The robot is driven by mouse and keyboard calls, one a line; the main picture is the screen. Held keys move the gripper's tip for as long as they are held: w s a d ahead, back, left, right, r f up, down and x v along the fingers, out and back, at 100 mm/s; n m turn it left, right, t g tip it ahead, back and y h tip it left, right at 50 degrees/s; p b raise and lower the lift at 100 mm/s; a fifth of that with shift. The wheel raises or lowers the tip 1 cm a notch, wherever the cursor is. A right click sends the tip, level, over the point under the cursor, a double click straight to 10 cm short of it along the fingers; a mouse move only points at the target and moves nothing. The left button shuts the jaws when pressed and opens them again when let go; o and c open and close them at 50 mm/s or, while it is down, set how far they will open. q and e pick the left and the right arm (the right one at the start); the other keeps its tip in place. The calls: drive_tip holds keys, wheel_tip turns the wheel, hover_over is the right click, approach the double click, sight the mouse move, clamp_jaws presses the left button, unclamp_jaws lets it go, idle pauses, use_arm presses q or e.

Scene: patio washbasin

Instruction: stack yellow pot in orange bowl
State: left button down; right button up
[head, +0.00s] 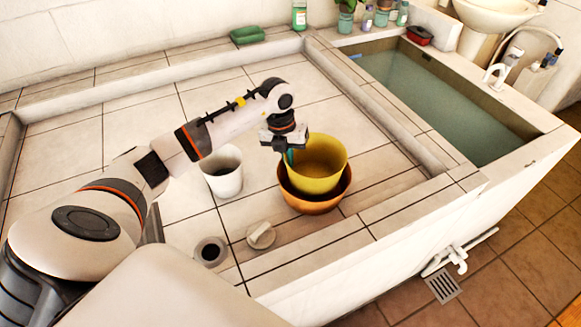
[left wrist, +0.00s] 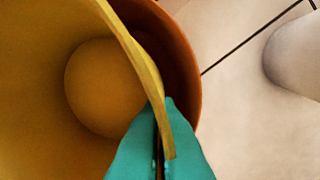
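The yellow pot (head: 319,165) is upright, with its lower part inside the orange bowl (head: 316,202) on the tiled counter. I cannot tell whether its base touches the bowl's bottom. My left gripper (head: 290,156) is at the left side of the pot's rim. In the left wrist view, the teal fingertips (left wrist: 160,145) close on the wall of the yellow pot (left wrist: 85,85), one finger on each side. The orange bowl (left wrist: 186,60) shows beneath and beyond the pot's rim there. My right gripper is not in view.
A white cup (head: 223,181) stands left of the bowl. A small beige object (head: 261,236) and a grey ring-shaped item (head: 210,252) lie nearer. A raised ledge (head: 400,200) borders the counter, with a water-filled basin (head: 425,95) beyond. Free tiles lie behind the arm.

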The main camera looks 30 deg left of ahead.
use_arm(q)
wheel_tip(320, 180, down, 4)
drive_tip(key=shift+r, duration=0.15)
drive_tip(key=shift+f, duration=0.35)
drive_tip(key=c, duration=2)
unclamp_jaws()
drive_tip(key=shift+o, duration=0.2)
drive_tip(key=shift+r, duration=0.1)
drive_tip(key=shift+r, duration=0.25)
wheel_tip(320, 180, up, 12)
drive_tip(key=a+b, duration=0.1)
drive_tip(key=shift+s+a, duration=0.25)
drive_tip(key=shift+s, duration=0.05)
